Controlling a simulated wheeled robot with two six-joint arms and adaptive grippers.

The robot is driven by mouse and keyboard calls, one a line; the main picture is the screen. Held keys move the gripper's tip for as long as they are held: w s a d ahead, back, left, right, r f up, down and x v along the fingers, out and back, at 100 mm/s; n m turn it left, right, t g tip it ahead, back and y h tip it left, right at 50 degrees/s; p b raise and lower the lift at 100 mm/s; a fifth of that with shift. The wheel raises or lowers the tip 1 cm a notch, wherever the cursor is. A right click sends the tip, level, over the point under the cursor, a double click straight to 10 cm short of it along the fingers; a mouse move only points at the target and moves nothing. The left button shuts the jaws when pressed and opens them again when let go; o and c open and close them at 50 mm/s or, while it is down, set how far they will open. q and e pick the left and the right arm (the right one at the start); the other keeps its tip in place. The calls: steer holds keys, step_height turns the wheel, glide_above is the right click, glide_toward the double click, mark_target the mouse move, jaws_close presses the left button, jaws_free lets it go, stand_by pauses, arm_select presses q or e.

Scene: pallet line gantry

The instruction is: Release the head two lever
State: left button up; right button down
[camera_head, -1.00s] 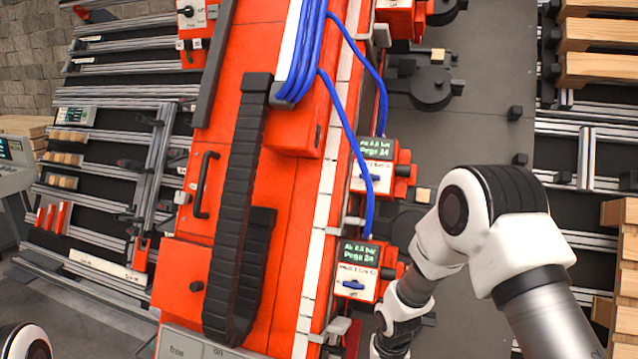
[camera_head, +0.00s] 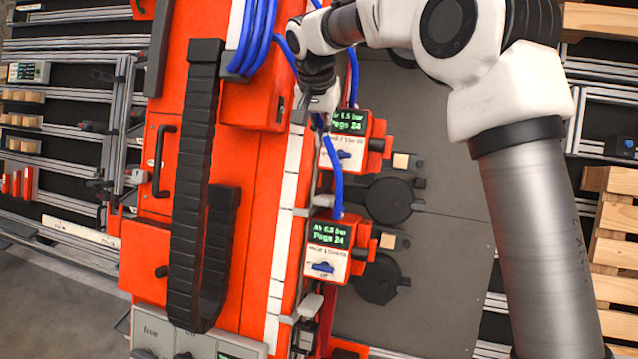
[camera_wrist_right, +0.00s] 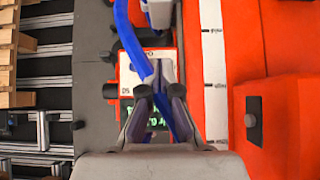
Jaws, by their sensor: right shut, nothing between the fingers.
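Two red head boxes with green displays stand along the red gantry, an upper one (camera_head: 343,150) and a lower one (camera_head: 327,250). Each has a blue switch. A grey lever-like part (camera_head: 308,308) sits below the lower box. I cannot read which part is head two's lever. My right gripper (camera_head: 319,122) is shut and empty at the upper box's top left corner, partly hidden by my arm and a blue hose. In the right wrist view its fingertips (camera_wrist_right: 160,92) are together over a box's white face and display (camera_wrist_right: 155,118). My left gripper is out of view.
Blue hoses (camera_head: 337,175) hang to the boxes, and one crosses close by my fingers in the wrist view (camera_wrist_right: 132,45). A black cable chain (camera_head: 192,180) runs down the red panel. Dark round fixtures (camera_head: 388,200) lie right of the boxes. Wooden pallets (camera_head: 612,240) stand far right.

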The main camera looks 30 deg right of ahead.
steer(key=p, duration=0.3)
glide_above(325, 197)
step_height(325, 197, down, 9)
steer(key=shift+s+r, duration=0.1)
steer(key=shift+s, duration=0.05)
steer(key=f, duration=0.1)
steer(key=f+p, duration=0.1)
steer(key=a+f, duration=0.1)
steer(key=f, duration=0.1)
steer(key=shift+s, duration=0.4)
steer(key=shift+s+a+f, duration=0.15)
steer(key=shift+a+f, duration=0.05)
steer(key=shift+f, duration=0.05)
